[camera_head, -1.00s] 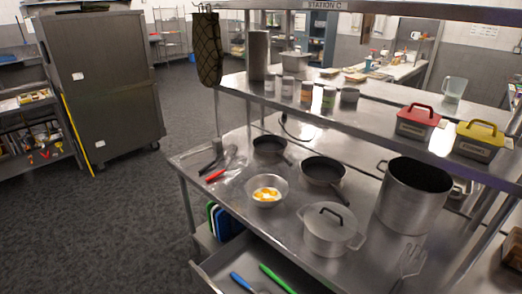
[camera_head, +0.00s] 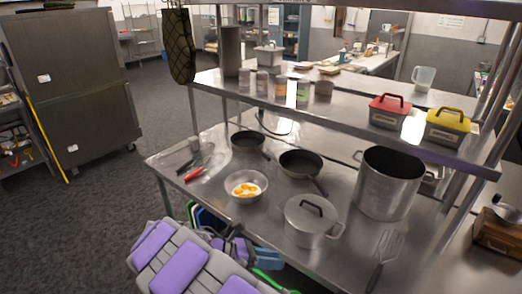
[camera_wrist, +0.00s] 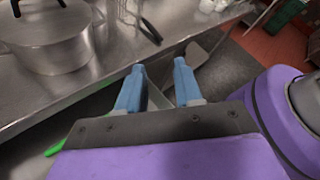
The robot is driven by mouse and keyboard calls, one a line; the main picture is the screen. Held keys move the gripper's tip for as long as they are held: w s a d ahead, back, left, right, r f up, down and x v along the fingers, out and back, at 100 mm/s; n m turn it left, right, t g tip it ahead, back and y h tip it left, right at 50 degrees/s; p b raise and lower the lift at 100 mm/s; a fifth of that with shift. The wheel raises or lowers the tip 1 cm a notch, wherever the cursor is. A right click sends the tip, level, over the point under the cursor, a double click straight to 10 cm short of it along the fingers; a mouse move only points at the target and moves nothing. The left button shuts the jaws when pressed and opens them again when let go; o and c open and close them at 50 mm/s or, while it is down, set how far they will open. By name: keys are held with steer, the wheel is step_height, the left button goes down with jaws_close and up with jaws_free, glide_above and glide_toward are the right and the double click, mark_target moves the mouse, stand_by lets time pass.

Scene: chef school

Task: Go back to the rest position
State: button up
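My gripper (camera_wrist: 158,78) shows in the wrist view with its two blue fingers spread apart and nothing visibly held between them. In the wrist view it is near the counter edge, to the right of a lidded pot (camera_wrist: 52,38). In the head view my grey and purple arm (camera_head: 185,255) fills the bottom left-centre, in front of the counter. It covers much of the drawer under the counter. A green-handled utensil (camera_head: 272,281) shows beside the arm, and a green strip (camera_wrist: 58,146) also shows in the wrist view.
The steel counter (camera_head: 225,215) holds a bowl with eggs (camera_head: 245,187), two pans, the lidded pot (camera_head: 311,221), a large stockpot (camera_head: 387,184) and a spatula (camera_head: 384,258). A shelf (camera_head: 345,121) overhangs it. Open floor (camera_head: 90,215) lies left, before a dark cabinet (camera_head: 65,85).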

steer(key=s+d+r+m+g+y, duration=0.3)
steer(key=s+d+r+m, duration=0.1)
steer(key=s+d+m, duration=0.25)
steer(key=s+d+r+m+g+y, duration=0.2)
steer(key=s+d+r+m+y, duration=0.3)
steer(key=d, duration=0.3)
steer(key=s+a+m+t+y, duration=0.2)
steer(key=s+m+y, duration=0.4)
steer(key=s+m, duration=0.6)
steer(key=s+a, duration=0.1)
steer(key=s, duration=0.5)
steer(key=shift+f, duration=0.15)
steer(key=shift+m, duration=0.25)
steer(key=shift+d, duration=0.2)
